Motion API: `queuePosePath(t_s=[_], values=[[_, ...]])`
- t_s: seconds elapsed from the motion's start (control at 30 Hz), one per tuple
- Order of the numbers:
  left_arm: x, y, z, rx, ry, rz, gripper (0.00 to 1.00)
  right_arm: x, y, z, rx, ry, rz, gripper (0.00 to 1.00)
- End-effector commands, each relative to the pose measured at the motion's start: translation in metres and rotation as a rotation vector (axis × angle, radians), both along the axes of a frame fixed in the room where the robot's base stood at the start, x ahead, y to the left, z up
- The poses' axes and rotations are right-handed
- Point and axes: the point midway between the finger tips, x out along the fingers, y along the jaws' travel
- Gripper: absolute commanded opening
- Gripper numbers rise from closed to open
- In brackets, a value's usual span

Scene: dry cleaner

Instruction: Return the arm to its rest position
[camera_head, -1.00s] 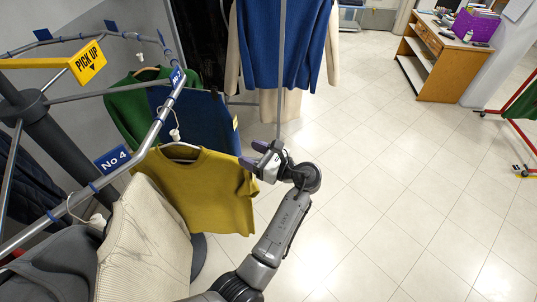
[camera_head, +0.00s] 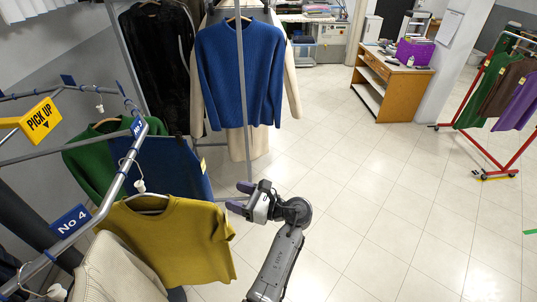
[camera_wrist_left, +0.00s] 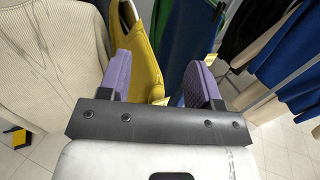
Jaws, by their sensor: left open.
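My left gripper (camera_head: 240,197) is in the middle of the head view, its arm coming up from the bottom. Its two purple fingers are apart, and nothing shows between them that they hold. In the left wrist view the open fingers (camera_wrist_left: 157,85) point toward hanging clothes. The mustard yellow shirt (camera_head: 165,240) hangs just left of the gripper in the head view, with a small gap between them. It also shows past the fingers in the left wrist view (camera_wrist_left: 143,55). My right gripper is not in view.
A curved rail with a No 4 tag (camera_head: 70,221) and a yellow PICK UP sign (camera_head: 40,120) stands at left. A blue sweater (camera_head: 240,75) hangs behind. A wooden desk (camera_head: 388,85) and a red garment rack (camera_head: 490,155) stand far right. The tiled floor right of my arm is clear.

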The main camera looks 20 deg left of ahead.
Motion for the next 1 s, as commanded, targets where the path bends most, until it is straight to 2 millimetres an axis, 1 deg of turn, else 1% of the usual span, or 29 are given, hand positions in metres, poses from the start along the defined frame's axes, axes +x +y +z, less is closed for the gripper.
queuePosePath(t_s=[0.17,0.27,0.37,0.4,0.47,0.5,0.57,0.6,0.67,0.7,0.77,0.8,0.9,1.0], values=[[0.000,0.000,0.000,0.001,-0.015,0.000,0.58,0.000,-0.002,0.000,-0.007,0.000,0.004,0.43],[0.000,0.000,0.000,0.006,-0.095,0.000,0.58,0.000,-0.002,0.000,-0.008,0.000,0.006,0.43],[0.000,0.000,0.000,0.017,-0.263,-0.002,0.58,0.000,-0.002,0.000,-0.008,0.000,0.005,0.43],[0.001,0.000,-0.001,0.015,-0.353,-0.006,0.58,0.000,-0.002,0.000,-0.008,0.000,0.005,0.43],[0.004,0.000,-0.008,-0.025,-0.499,-0.013,0.58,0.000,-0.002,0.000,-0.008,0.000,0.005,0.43],[0.007,0.000,-0.015,-0.070,-0.604,-0.015,0.58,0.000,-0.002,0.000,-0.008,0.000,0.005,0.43],[0.011,0.000,-0.022,-0.159,-0.781,-0.001,0.58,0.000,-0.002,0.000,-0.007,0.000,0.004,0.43],[0.014,0.000,-0.025,-0.231,-0.908,0.017,0.58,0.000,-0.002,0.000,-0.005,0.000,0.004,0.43],[0.018,-0.002,-0.027,-0.352,-1.106,0.060,0.58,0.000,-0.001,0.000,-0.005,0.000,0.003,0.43],[0.021,-0.005,-0.026,-0.443,-1.244,0.098,0.58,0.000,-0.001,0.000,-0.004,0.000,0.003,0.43],[0.026,-0.011,-0.021,-0.586,-1.441,0.162,0.58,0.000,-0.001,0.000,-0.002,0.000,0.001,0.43],[0.029,-0.015,-0.015,-0.681,-1.563,0.209,0.58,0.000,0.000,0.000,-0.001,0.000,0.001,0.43],[0.034,-0.023,0.006,-0.923,-1.825,0.329,0.58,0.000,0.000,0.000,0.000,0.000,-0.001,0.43],[0.027,-0.033,0.017,-1.168,-1.990,0.454,0.58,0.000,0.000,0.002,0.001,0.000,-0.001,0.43]])
